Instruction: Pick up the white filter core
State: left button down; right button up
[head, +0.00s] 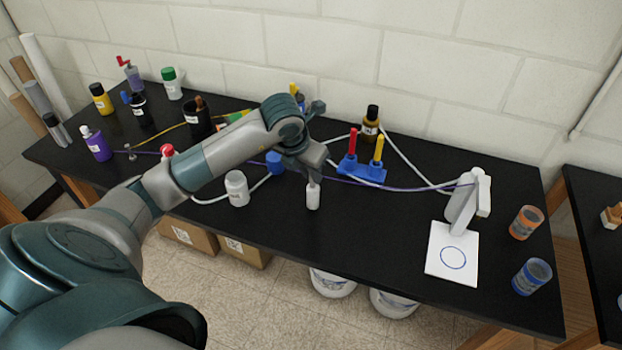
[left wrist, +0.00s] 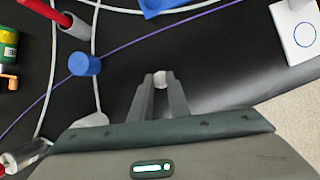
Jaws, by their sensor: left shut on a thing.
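The white filter core (head: 313,195) is a small white cylinder, upright below my left gripper (head: 314,180) in the head view. In the left wrist view its round white end (left wrist: 160,79) shows between the two fingertips (left wrist: 160,84). My left gripper is shut on it. The core is over the front part of the black table; I cannot tell whether its lower end touches the top. My right gripper is not in view.
A white lidded jar (head: 237,188) and a blue cap (head: 274,162) are left of the core. A blue stand (head: 362,171) with red and yellow pieces is behind it. A white device (head: 463,205) and a white sheet with a blue circle (head: 437,262) are at right. Cables cross the table.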

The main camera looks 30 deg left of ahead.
pick_arm(q)
jog(key=s+d+r+b, duration=0.3)
jog(key=s+d+r, duration=0.4)
jog(key=d+r, duration=0.2)
jog(key=shift+d+r, duration=0.2)
jog(key=shift+r, duration=0.1)
jog(key=shift+w, duration=0.1)
dwell(0.4)
